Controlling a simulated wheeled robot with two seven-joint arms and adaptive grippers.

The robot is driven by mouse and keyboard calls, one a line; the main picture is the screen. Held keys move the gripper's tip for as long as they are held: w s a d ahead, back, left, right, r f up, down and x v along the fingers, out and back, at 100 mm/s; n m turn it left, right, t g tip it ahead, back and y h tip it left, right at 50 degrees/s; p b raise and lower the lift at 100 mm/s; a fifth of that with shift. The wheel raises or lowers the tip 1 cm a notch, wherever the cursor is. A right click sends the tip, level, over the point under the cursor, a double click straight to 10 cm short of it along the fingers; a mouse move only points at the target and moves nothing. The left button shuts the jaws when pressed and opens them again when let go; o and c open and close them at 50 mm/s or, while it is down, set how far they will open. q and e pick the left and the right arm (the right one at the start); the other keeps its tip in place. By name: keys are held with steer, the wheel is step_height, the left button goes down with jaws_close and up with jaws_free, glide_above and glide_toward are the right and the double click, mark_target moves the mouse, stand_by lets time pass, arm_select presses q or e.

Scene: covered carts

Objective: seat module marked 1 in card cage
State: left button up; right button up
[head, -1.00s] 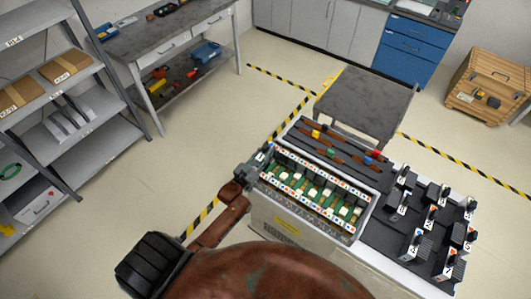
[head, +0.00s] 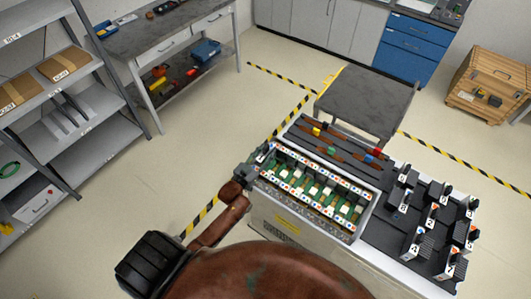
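The card cage (head: 352,237) is an open grey box on the cart, with dotted rails along its long sides and a green board with pale connectors inside. My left gripper (head: 258,161) is at the cage's left end, close to its rim. It is small and dark here, so I cannot tell whether its fingers are open, or whether it holds anything or touches the cage. Several black modules with numbered white labels (head: 432,216) stand on the dark cart top right of the cage. The numbers are too small to read, so I cannot pick out module 1. My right gripper is not in view.
Tools with coloured handles (head: 331,151) lie in a dark tray behind the cage. A grey-topped cart (head: 367,98) stands beyond it. Shelving (head: 78,145) and a workbench (head: 166,38) are at left, a wooden crate (head: 484,62) at right. The floor between is clear.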

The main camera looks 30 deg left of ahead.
arm_select(q)
steer(key=shift+o, duration=0.4)
steer(key=shift+s+f, duration=0.1)
steer(key=shift+f, duration=0.1)
steer(key=shift+s+f, duration=0.1)
steer(key=shift+s, duration=0.2)
steer(key=s, duration=0.7)
steer(key=s+a, duration=0.1)
steer(key=s, duration=0.3)
steer(key=shift+s+r, duration=0.1)
steer(key=shift+r, duration=0.2)
